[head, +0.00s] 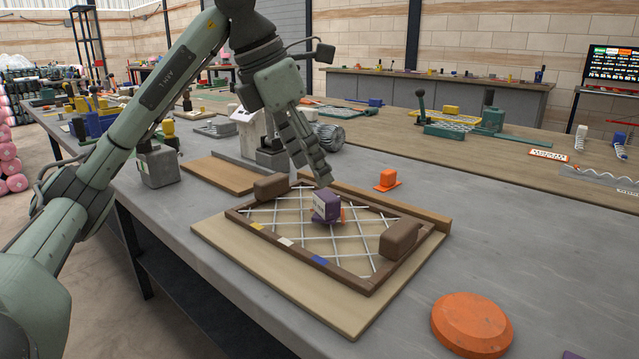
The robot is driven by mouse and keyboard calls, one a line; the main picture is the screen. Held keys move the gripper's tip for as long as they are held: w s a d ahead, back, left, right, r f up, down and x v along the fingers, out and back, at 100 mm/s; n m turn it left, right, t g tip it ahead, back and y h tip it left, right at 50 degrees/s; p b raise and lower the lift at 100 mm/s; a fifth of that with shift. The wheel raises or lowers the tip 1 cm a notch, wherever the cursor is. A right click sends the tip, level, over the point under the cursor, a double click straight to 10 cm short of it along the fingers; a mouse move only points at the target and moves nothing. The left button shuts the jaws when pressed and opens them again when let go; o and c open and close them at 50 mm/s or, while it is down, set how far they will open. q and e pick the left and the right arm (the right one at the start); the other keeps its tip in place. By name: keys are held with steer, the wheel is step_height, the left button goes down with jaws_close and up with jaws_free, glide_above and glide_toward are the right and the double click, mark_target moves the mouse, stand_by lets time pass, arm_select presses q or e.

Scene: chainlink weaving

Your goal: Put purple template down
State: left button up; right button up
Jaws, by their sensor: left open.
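The purple template (326,206), a small block with a pale labelled face, rests on the wire mesh inside the brown frame (312,267). A bit of orange shows just to its right. My left gripper (318,184) reaches down from the upper left, open, with its fingertips right above and behind the template. I cannot tell whether a finger touches it. The frame lies on a light wooden board (255,268) on the grey table. My right gripper is not in view.
Two brown blocks (399,238) sit on opposite ends of the frame. A grey clamp-like block (157,167) stands at left.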

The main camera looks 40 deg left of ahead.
arm_select(q)
steer(key=p+v, duration=0.1)
steer(key=v, duration=0.4)
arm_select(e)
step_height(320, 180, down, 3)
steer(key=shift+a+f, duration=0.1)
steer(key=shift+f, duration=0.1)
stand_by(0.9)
